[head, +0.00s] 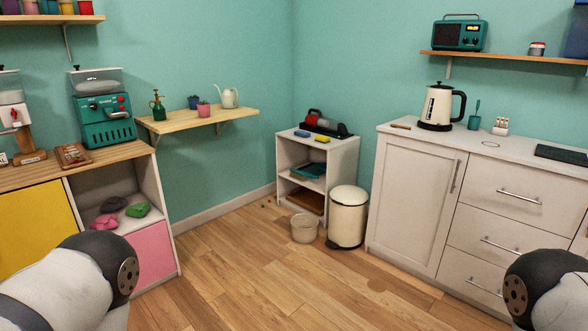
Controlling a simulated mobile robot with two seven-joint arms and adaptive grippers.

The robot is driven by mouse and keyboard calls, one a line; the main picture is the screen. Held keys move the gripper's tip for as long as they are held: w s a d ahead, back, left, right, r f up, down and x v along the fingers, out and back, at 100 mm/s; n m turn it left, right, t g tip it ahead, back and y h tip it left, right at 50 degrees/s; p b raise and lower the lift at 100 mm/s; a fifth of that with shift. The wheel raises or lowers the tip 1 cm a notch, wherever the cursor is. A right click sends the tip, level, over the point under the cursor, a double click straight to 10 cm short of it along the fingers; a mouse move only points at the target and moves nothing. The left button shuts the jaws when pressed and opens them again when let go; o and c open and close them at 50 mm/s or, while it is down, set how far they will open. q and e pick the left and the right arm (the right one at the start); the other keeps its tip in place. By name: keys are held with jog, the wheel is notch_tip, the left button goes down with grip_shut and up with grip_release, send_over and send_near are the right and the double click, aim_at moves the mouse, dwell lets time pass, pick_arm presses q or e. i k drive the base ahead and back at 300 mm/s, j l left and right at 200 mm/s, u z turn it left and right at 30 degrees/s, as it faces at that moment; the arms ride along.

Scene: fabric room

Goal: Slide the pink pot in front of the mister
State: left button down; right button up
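The pink pot (204,111) is small, with a plant in it. It stands near the front edge of the wooden wall shelf (235,114), around its middle. The mister (157,106) is a dark green bottle with a brass-coloured top, standing at the left end of the same shelf. A dark blue pot (193,103) with a plant stands behind and slightly left of the pink pot, between it and the mister. Only my arm links show at the lower left and lower right. Neither gripper is in view.
A cream watering can (229,97) stands on the shelf right of the pots. The counter with a green machine (104,119) is left of the shelf. A white bucket (304,228) and a bin (347,216) stand on the floor. The wooden floor (240,270) ahead is mostly clear.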

aim_at(203, 108)
jog(key=i+l, duration=0.1)
jog(key=i, duration=2.35)
jog(key=j+u, duration=0.05)
jog(key=j, duration=0.05)
